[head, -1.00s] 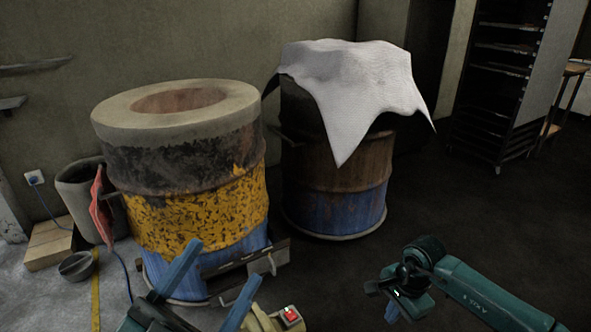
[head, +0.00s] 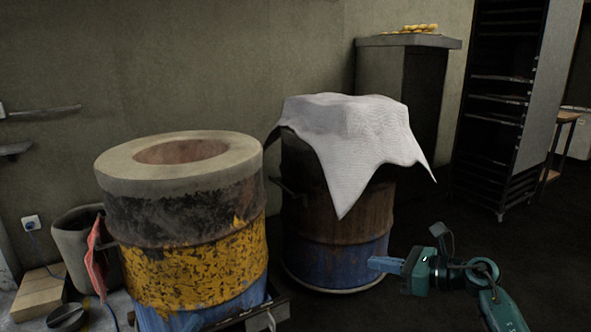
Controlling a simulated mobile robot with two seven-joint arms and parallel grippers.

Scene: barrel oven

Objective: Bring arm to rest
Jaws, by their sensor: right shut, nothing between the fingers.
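My right arm comes in from the lower right, and its gripper (head: 388,265) is shut and empty. The blue fingers point left, in front of the blue lower part of the cloth-covered barrel (head: 340,220); I cannot tell whether they touch it. My left gripper does not show. The open barrel oven (head: 195,262), with yellow and blue paint and a thick pale rim, stands at the left. A white cloth (head: 350,140) drapes over the top of the other barrel.
A red cloth (head: 97,260) hangs at the left side of the open barrel, by a grey bin (head: 72,235). A tall tray rack (head: 495,110) stands at the back right. A cabinet (head: 405,95) with bread on top is behind. Dark floor at the right is clear.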

